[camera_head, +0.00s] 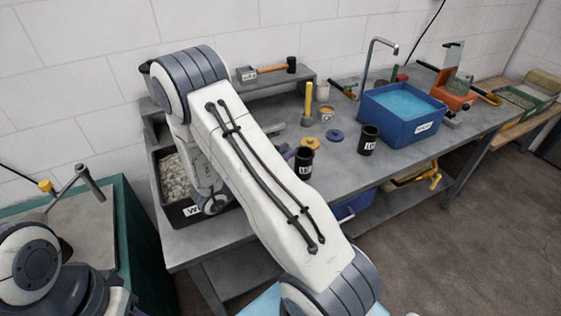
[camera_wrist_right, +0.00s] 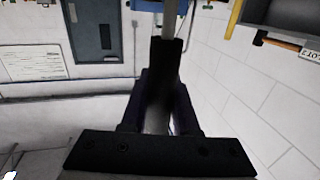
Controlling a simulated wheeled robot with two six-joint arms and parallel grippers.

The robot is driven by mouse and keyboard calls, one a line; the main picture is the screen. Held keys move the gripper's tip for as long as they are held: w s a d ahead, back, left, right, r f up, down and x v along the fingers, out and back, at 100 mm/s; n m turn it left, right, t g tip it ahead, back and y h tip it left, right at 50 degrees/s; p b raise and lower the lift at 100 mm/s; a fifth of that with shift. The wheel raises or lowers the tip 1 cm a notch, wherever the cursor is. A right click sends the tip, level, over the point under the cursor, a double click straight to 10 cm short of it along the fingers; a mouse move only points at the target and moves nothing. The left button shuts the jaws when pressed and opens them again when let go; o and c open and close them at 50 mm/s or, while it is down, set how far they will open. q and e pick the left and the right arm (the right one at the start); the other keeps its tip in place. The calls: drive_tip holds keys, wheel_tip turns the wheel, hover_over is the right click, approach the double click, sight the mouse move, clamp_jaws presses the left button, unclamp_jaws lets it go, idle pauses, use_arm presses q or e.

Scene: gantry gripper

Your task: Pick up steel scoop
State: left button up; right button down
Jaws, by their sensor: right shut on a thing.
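My right gripper (camera_wrist_right: 160,92) is shut on a long thing with a dark handle (camera_wrist_right: 167,55) and a thin grey shaft, seen in the right wrist view. I take it to be the steel scoop, but its far end is not clearly visible. In the head view my right arm reaches across the left part of the grey bench, and its forearm hides most of the gripper and the held thing. My left gripper is out of view; only left arm links show at the lower left.
A gravel bin (camera_head: 180,210) stands at the bench's left end. A green-sided table (camera_head: 128,230) is at left.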

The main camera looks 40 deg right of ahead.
drive_tip(key=s+a+r+p, duration=0.2)
drive_tip(key=s+r+p, duration=0.4)
drive_tip(key=s, duration=0.3)
drive_tip(key=shift+s+a, duration=0.25)
drive_tip(key=shift+s, duration=0.05)
drive_tip(key=shift+f, duration=0.1)
